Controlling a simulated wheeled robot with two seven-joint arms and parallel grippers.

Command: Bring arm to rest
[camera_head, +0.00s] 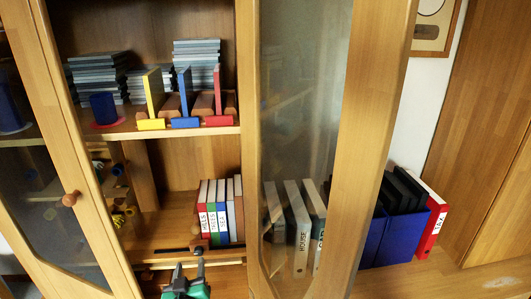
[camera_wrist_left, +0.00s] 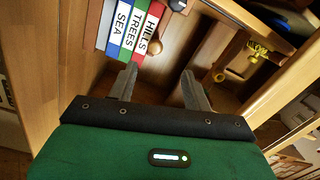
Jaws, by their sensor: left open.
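My left gripper (camera_head: 187,270) shows at the bottom of the head view, in front of the open wooden cabinet. It also shows in the left wrist view (camera_wrist_left: 158,85), with its two grey fingers apart and nothing between them. Beyond the fingers is a wooden surface of the cabinet. Binders labelled HILLS, TREES and SEA (camera_wrist_left: 130,28) stand at the upper left of the wrist view, apart from the fingers. The same binders (camera_head: 213,212) stand on the lower shelf in the head view. My right gripper is not in view.
An open glass door (camera_head: 290,110) stands right of the shelves, another door (camera_head: 50,190) at left. The upper shelf holds grey stacks (camera_head: 196,62) and a yellow-blue-red divider piece (camera_head: 184,122). A blue box (camera_head: 402,235) and red binder (camera_head: 431,217) stand at right.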

